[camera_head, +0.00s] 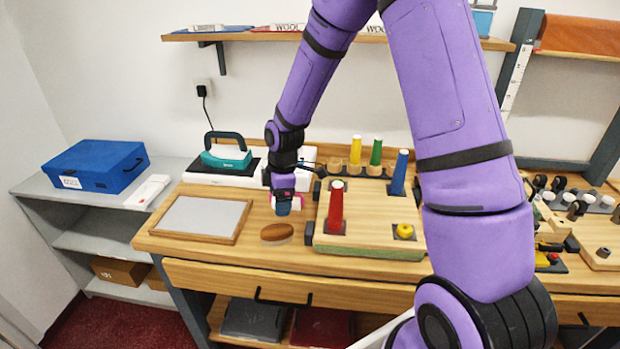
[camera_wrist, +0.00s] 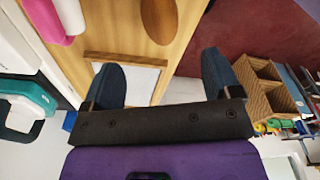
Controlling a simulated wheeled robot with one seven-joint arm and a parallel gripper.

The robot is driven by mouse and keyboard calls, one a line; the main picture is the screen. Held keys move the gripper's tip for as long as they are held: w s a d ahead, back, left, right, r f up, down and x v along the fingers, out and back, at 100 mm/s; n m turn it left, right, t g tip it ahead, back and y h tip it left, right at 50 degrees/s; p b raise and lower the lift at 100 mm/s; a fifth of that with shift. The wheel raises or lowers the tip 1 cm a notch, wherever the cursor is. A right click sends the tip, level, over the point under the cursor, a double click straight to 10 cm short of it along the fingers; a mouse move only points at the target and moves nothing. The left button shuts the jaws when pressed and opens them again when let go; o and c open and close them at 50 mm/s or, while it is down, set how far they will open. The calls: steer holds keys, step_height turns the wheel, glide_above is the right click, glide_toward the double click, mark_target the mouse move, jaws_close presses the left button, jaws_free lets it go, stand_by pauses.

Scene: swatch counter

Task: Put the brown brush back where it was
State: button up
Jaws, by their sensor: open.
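The brown brush (camera_head: 277,233) lies on the wooden counter, an oval brown back above a pale lower edge, between the framed grey panel and the peg board. It also shows at the top of the wrist view (camera_wrist: 160,17), partly cut off by the frame edge. My gripper (camera_head: 284,208) is behind the brush and above the counter in the head view. In the wrist view its two blue fingers (camera_wrist: 162,78) stand wide apart with nothing between them. The brush is beyond the fingertips and apart from them.
The framed grey panel (camera_head: 203,216) lies left of the brush. The peg board (camera_head: 370,241) with a red peg (camera_head: 335,207) stands close on the right. A pink and white item (camera_wrist: 58,18) lies near my gripper. A blue box (camera_head: 97,166) stands on the grey side shelf.

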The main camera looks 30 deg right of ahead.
steer(key=s+d+r+m+t+h, duration=0.15)
steer(key=s+r+m, duration=0.35)
steer(key=r, duration=0.6)
steer(key=s+d+r+m+t, duration=0.1)
steer(key=s+d+r+m, duration=0.1)
steer(key=s+r, duration=0.65)
steer(key=s+d+r+m+t, duration=0.2)
steer(key=s+r+m, duration=0.6)
steer(key=s+r, duration=0.3)
steer(key=s, duration=0.4)
steer(key=shift+s, duration=0.25)
